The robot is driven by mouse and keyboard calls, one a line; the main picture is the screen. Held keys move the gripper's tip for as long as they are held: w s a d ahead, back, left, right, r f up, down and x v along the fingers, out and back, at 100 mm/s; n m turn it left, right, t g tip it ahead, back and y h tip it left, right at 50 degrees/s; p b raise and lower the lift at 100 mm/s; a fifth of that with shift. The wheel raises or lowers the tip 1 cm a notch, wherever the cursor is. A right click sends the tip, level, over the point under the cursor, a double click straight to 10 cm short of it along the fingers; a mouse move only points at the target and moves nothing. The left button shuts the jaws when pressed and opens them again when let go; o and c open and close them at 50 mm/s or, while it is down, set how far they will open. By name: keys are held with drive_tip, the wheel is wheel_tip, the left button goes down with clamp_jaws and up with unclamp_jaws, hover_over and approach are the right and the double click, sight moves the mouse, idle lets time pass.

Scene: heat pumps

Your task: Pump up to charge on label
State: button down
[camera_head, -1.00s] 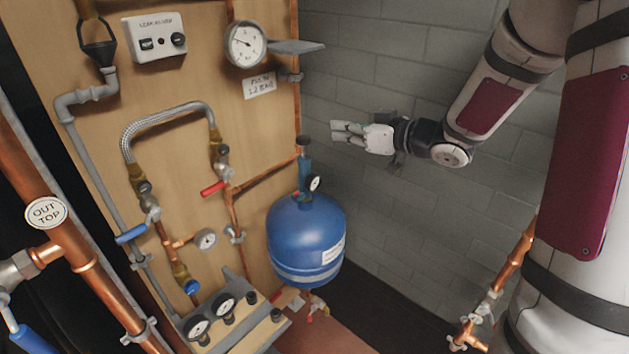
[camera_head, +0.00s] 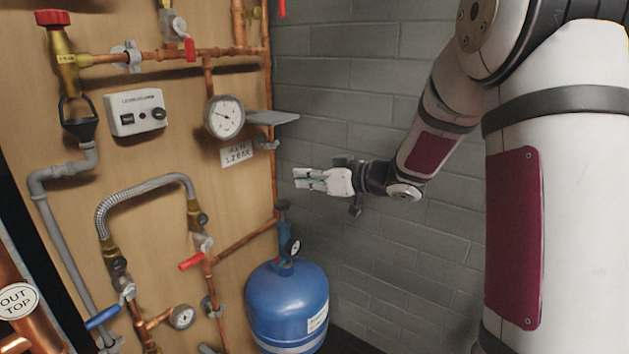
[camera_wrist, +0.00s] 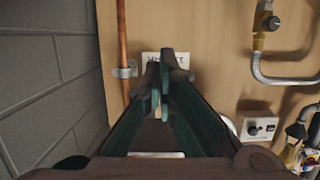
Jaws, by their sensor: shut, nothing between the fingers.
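A white label (camera_head: 237,154) on the wooden board seems to read 1.2 BAR in its lower line. A round pressure gauge (camera_head: 226,117) sits just above it. A blue vessel (camera_head: 288,305) stands below, with a small gauge (camera_head: 293,246) and a dark cap (camera_head: 283,205) on its neck. No pump can be made out. My gripper (camera_head: 297,178) is shut and empty, right of the label and above the vessel, apart from both. In the wrist view my gripper (camera_wrist: 163,85) points at the board and partly covers the label (camera_wrist: 150,57).
A grey shelf (camera_head: 272,118) juts out beside the gauge. A red lever (camera_head: 191,262), a blue lever (camera_head: 102,318) and a braided hose (camera_head: 140,190) are on the board. A control box (camera_head: 137,112) is upper left. A grey block wall (camera_head: 370,260) stands right.

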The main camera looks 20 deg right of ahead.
hover_over(289, 203)
drive_tip(key=shift+s+f, duration=0.1)
drive_tip(key=shift+f, duration=0.55)
drive_tip(key=shift+s+d+f, duration=0.1)
drive_tip(key=shift+f, duration=1.85)
